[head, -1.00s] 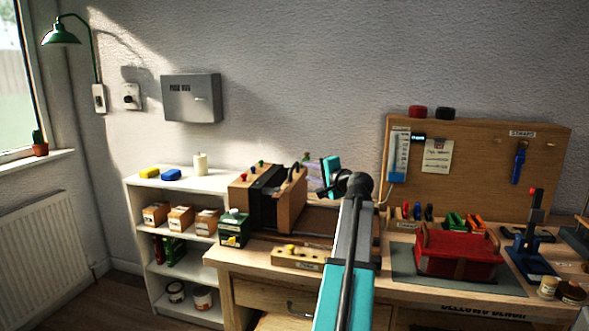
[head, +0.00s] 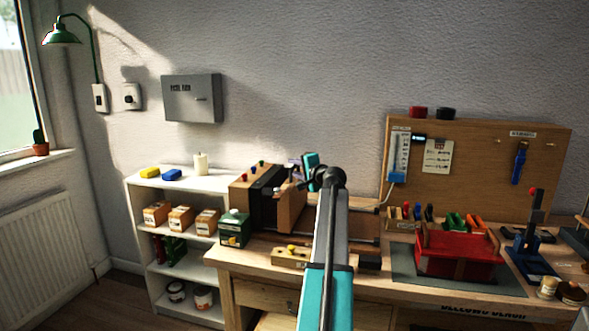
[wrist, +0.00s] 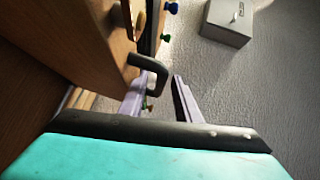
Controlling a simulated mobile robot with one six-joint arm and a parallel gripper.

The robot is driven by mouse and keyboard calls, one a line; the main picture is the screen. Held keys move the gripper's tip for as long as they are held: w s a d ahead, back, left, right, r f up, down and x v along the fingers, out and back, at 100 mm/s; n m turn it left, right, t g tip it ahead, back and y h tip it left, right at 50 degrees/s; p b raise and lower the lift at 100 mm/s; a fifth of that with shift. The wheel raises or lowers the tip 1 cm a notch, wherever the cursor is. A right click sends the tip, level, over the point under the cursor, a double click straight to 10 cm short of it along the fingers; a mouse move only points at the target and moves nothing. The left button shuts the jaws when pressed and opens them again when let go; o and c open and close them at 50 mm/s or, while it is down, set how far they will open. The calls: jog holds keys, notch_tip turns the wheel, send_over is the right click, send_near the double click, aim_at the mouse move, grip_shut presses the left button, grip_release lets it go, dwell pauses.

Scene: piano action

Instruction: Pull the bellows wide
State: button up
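The bellows (head: 264,201) stands on the left of the bench, its dark folds narrow between two wooden end blocks. Its right end block (wrist: 75,35) fills the upper left of the wrist view. A black bent handle (wrist: 152,68) sticks out from that block. My gripper (wrist: 153,88) is open, with its lilac fingers apart and the handle between them in the picture. I cannot tell whether either finger touches the handle. In the head view my gripper (head: 292,175) is at the block's right side, partly hidden by my wrist.
A red box (head: 455,254) sits on a grey mat to the right. A grey wall box (head: 192,98) hangs behind. Rails run right of the bellows.

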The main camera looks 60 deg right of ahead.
jog(key=shift+w+d+f, duration=0.1)
jog(key=shift+w+d, duration=0.15)
jog(key=shift+w, duration=0.25)
grip_shut()
jog(key=shift+s, duration=0.1)
